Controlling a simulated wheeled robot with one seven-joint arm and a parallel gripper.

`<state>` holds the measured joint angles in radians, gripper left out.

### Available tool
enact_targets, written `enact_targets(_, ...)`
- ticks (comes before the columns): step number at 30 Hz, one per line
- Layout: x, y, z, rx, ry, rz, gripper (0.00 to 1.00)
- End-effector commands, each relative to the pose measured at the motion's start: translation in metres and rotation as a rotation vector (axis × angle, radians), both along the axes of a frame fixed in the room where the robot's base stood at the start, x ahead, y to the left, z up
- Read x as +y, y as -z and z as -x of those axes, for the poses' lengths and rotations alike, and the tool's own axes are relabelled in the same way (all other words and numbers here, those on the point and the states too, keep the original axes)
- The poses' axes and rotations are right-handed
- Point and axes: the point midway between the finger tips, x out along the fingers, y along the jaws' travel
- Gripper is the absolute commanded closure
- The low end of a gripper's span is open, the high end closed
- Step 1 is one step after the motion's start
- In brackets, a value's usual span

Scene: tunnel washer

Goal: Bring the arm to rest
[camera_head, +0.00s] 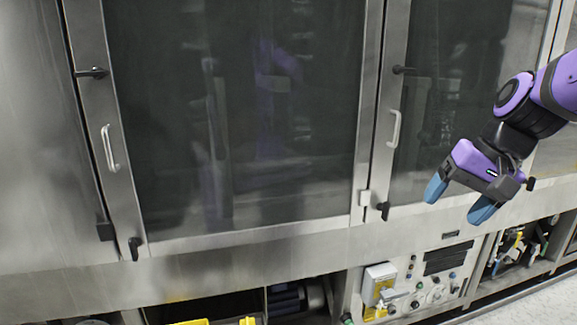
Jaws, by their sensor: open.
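My gripper (459,202) is at the right of the head view, at the end of my purple and black arm. Its two blue fingertips point down and to the left and stand apart, with nothing between them. It hangs in front of the washer's right glass door (455,80), near the door's lower edge. From this view I cannot tell how far it is from the door.
The washer's large middle door (250,120) is shut and has a metal handle (109,148). Another handle (394,128) is left of my gripper. A control panel (425,280) sits below. Open lower bays hold yellow parts (190,322). Pale floor (540,303) shows at lower right.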

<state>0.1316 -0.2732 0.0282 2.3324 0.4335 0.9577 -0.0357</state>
Motion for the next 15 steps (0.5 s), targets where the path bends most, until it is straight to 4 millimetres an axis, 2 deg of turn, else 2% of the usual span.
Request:
enact_targets(1,0.000,-0.006,0.015,-0.030,-0.024,0.037,0.24)
enact_targets(9,-0.010,-0.023,0.081,-0.171,-0.129,0.233,0.24)
enact_targets(15,-0.020,-0.027,0.117,-0.261,-0.182,0.350,0.24)
